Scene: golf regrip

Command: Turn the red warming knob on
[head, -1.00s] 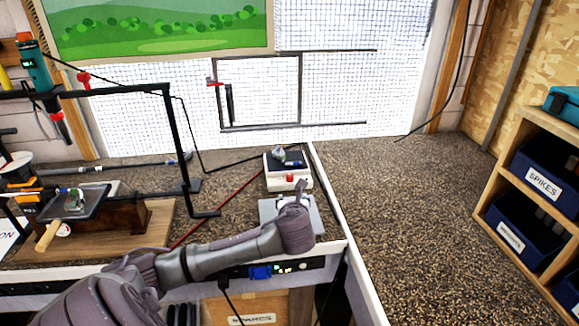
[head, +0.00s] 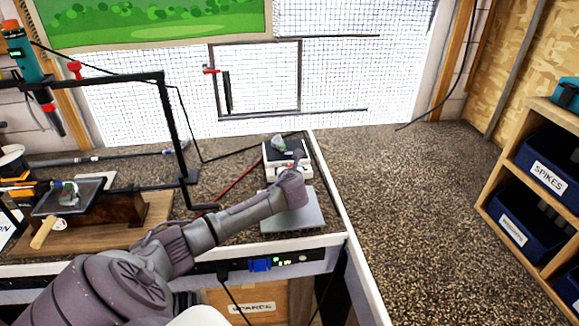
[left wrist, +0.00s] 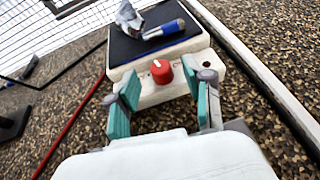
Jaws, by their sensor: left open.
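The red knob (left wrist: 161,71) sits on the front face of a white warming unit (left wrist: 200,42) with a dark top pad. A pale mark shows on the knob. In the head view, the warming unit (head: 270,172) stands at the back of the bench, and my left gripper hides the knob. My left gripper (left wrist: 162,84) is open, with one teal-padded finger on each side of the knob's front. The fingers look apart from the knob; I cannot tell the exact gap. My right gripper is in neither view.
A blue-handled tool (left wrist: 165,29) and a grey piece (left wrist: 129,18) lie on the pad. A grey flat plate (head: 312,217) lies in front of the unit. A white edge strip (head: 335,190) runs along the right. A red cable (left wrist: 75,120) runs left.

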